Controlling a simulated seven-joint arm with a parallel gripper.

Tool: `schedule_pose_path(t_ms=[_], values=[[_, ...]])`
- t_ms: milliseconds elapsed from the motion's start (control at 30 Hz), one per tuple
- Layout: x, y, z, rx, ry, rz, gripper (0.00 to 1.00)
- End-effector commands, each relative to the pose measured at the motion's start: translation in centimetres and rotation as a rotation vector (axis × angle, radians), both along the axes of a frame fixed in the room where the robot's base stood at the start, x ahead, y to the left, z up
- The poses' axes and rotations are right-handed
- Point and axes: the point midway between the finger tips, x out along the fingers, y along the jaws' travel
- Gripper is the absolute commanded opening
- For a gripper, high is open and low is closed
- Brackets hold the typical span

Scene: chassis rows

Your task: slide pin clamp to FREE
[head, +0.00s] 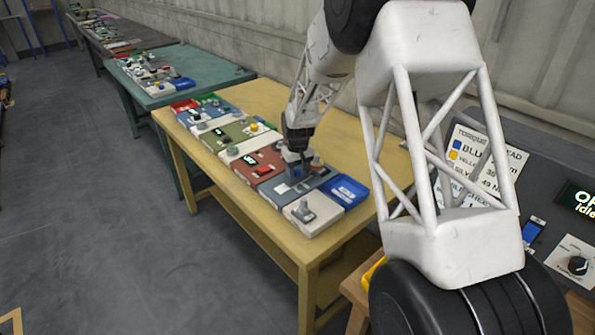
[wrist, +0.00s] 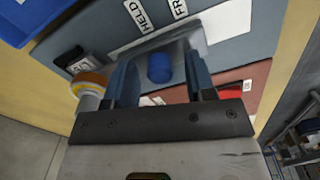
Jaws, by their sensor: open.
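The pin clamp shows in the wrist view as a grey slider plate (wrist: 185,45) with a blue knob (wrist: 159,68) standing on it. It is on a blue-grey panel (wrist: 232,22) with a HELD label (wrist: 150,14) and, to its right, a partly cut-off FREE label (wrist: 179,7). My gripper (wrist: 161,80) is open, with one finger on each side of the blue knob and visible gaps between. In the head view my gripper (head: 297,168) is down over the blue-grey panel (head: 315,185), hiding most of the clamp.
An orange-and-white knob (wrist: 88,86) stands just left of my gripper in the wrist view. A blue bin (head: 347,190) and a pale panel with a grey lever (head: 304,212) lie near. A red panel (head: 258,168) adjoins. The yellow table (head: 262,100) has bare room behind.

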Motion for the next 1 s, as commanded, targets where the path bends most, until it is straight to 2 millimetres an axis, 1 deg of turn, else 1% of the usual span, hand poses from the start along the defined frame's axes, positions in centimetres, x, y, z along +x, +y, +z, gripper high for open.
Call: schedule_pose_path(t_ms=[333, 367, 600, 667, 700, 867, 1000], values=[[0.00, 0.00, -0.30, 0.000, 0.000, 0.000, 0.50], [0.00, 0.00, -0.30, 0.000, 0.000, 0.000, 0.49], [0.01, 0.01, -0.30, 0.000, 0.000, 0.000, 0.12], [0.00, 0.00, -0.30, 0.000, 0.000, 0.000, 0.03], [0.01, 0.01, -0.30, 0.000, 0.000, 0.000, 0.00], [-0.02, 0.03, -0.29, 0.000, 0.000, 0.000, 0.00], [-0.59, 0.62, -0.32, 0.000, 0.000, 0.001, 0.00]])
